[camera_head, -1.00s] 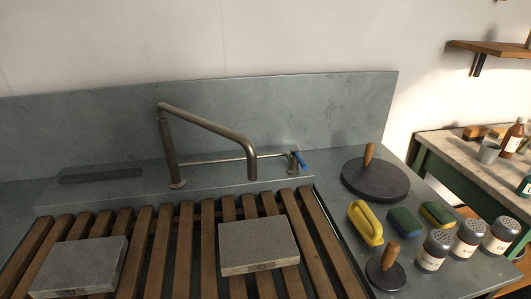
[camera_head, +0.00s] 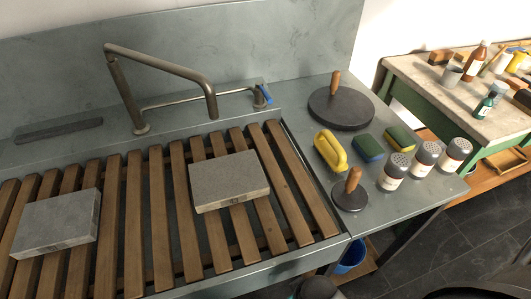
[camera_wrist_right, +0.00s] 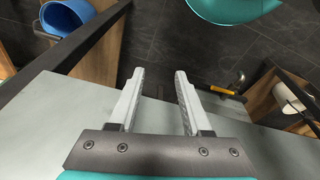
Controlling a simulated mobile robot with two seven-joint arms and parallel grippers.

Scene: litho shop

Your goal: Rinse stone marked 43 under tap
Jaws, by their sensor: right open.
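Two grey stone slabs lie flat on the wooden slatted rack (camera_head: 125,235) over the sink, one on the left (camera_head: 57,222) and one nearer the middle (camera_head: 229,181). Any number on them is too small to read, so I cannot tell which is 43. The bent metal tap (camera_head: 165,62) rises behind the rack, its spout end above and behind the middle stone. A blue lever (camera_head: 265,93) is at its right. My right gripper (camera_wrist_right: 160,75) is open and empty in the right wrist view, over the counter edge and floor. My left gripper is not in view.
On the counter right of the rack are a large dark disc with a wooden handle (camera_head: 341,109), a smaller one (camera_head: 350,191), a yellow-handled brush (camera_head: 330,150), two sponges (camera_head: 368,147) and several shakers (camera_head: 424,159). A green side table (camera_head: 425,88) stands beyond. A blue bucket (camera_wrist_right: 68,17) is below.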

